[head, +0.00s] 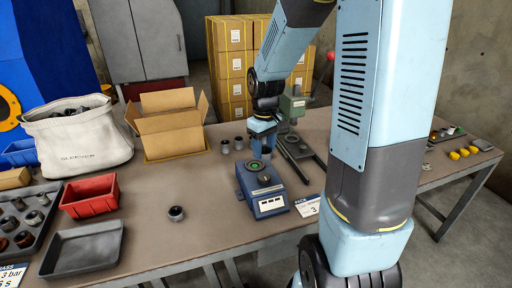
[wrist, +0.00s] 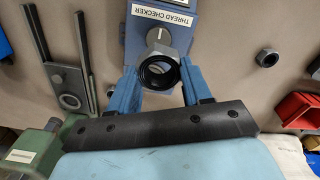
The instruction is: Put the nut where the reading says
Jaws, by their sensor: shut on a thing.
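My gripper (wrist: 160,88) is shut on a grey nut (wrist: 176,55) with a dark threaded bore, one blue finger on each side. The blue thread checker (wrist: 134,52), with its name on a white label, lies right behind the nut in the wrist view. In the head view my gripper (head: 262,150) is just above the thread checker (head: 264,205), over its round dark and green top. I cannot tell whether the nut touches it. The nut is not clear in the head view.
A loose dark ring-shaped part (head: 176,213) lies left of the checker. A red bin (head: 90,197), a grey tray (head: 83,249), an open cardboard box (head: 172,125) and a white sack (head: 75,135) stand left. A green press (head: 291,106) stands behind; a card marked 3 (head: 308,206) lies right.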

